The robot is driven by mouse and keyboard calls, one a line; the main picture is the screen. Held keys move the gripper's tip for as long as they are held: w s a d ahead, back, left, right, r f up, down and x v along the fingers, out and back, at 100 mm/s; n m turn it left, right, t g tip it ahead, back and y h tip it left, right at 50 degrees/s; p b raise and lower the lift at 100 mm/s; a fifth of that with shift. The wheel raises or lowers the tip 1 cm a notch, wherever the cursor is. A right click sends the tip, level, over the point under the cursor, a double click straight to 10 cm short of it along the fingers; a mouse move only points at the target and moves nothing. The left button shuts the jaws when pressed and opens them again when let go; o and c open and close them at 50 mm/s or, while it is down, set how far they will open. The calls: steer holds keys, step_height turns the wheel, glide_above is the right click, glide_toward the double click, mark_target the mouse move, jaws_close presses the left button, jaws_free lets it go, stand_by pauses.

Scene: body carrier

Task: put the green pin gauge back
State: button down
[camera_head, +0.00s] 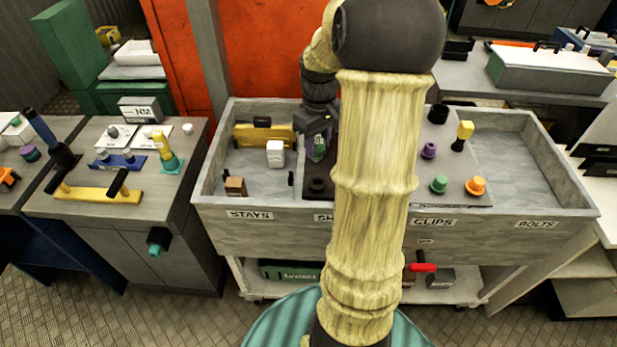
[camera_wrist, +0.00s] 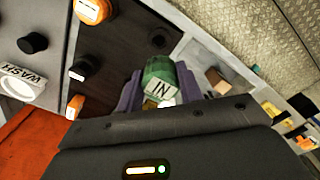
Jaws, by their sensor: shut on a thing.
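My gripper (camera_head: 318,133) is over the middle of the grey bin bench, just left of my arm in the head view. It is shut on a green piece with a pale tag, which I take as the green pin gauge (camera_head: 320,149). In the wrist view the gauge (camera_wrist: 158,72) sits between the two purple fingers, its tag reading "IN". In the head view my arm hides most of this board (camera_head: 318,170). Whether the gauge touches the board I cannot tell.
The left compartment, marked STAYS, holds a yellow piece (camera_head: 264,135), a white block (camera_head: 275,153) and a brown block (camera_head: 235,186). Right of my arm, a grey panel bears a green knob (camera_head: 439,184) and an orange knob (camera_head: 475,186). The BOLTS compartment looks mostly empty.

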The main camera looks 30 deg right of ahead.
mark_target(319, 157)
steer(key=shift+s+r, duration=0.1)
steer(key=shift+s, duration=0.1)
steer(key=f, duration=0.5)
steer(key=shift+w, duration=0.2)
steer(key=shift+s+d, duration=0.1)
steer(key=shift+s, duration=0.15)
steer(key=shift+w+f+p, duration=0.1)
steer(key=shift+f+p, duration=0.7)
steer(key=shift+f, duration=1.5)
steer(key=c, duration=0.9)
jaws_free()
steer(key=shift+f+b, duration=0.15)
steer(key=shift+b, duration=0.15)
steer(key=shift+f, duration=0.15)
step_height(319, 157, up, 18)
steer(key=shift+d+f+b, duration=0.15)
steer(key=shift+b, duration=0.85)
